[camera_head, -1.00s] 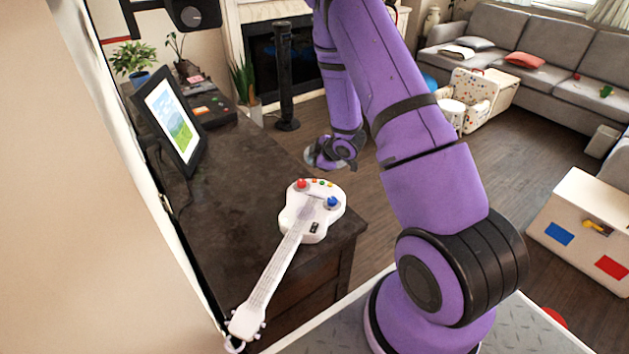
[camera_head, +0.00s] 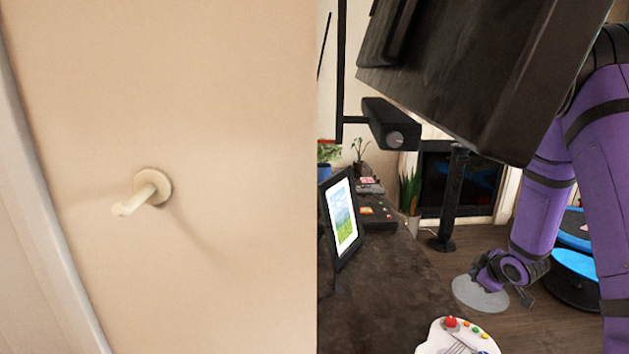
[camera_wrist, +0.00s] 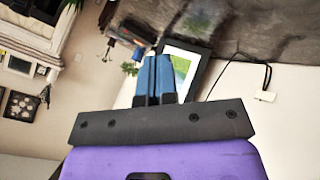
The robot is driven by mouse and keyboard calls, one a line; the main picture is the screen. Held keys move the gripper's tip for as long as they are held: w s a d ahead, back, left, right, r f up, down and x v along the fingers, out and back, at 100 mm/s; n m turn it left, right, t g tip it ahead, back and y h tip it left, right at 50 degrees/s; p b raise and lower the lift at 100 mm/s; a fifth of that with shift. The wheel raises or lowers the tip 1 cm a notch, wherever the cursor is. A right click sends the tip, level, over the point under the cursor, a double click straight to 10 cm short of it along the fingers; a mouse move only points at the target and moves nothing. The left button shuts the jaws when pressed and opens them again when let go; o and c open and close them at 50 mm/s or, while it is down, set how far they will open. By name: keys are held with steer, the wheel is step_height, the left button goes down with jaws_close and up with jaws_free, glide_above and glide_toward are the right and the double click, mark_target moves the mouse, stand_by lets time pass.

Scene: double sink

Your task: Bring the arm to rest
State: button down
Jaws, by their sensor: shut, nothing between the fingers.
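My purple arm (camera_head: 545,200) hangs down at the right of the head view, its lower dark joint (camera_head: 505,268) over the floor beyond the dark counter. My gripper (camera_wrist: 157,60) shows in the wrist view, its two blue fingers side by side, shut and empty. Behind the fingertips, in line of sight, is a framed picture (camera_wrist: 184,68); I cannot tell the distance. My fingers cannot be made out in the head view.
A beige wall with a hook (camera_head: 146,191) fills the left of the head view. The dark counter (camera_head: 385,290) carries a picture frame (camera_head: 342,222) and a white toy guitar (camera_head: 440,342). A large dark panel (camera_head: 470,70) overhangs. A black tower (camera_head: 452,200) stands beyond.

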steer(key=s+a+r+m+h, duration=0.1)
steer(key=s+a+r+m, duration=0.15)
steer(key=r, duration=0.55)
steer(key=s+a+r+m+g+h, duration=0.1)
steer(key=s+r+m, duration=0.1)
steer(key=s+r, duration=0.35)
steer(key=s+a+r+m, duration=0.2)
steer(key=r, duration=0.8)
steer(key=s+a+r+m+g, duration=0.1)
steer(key=s+a+r, duration=0.2)
steer(key=s, duration=0.5)
steer(key=s+a+r+m+g+y, duration=0.1)
steer(key=s+a+r, duration=0.2)
steer(key=s, duration=0.5)
steer(key=s+a+r+m, duration=0.1)
steer(key=s+a+r, duration=0.2)
steer(key=s, duration=0.6)
steer(key=shift+a+g+y, duration=0.15)
steer(key=shift+g+y, duration=0.15)
steer(key=shift+g, duration=0.1)
steer(key=shift+r+m, duration=0.1)
steer(key=shift+m, duration=0.15)
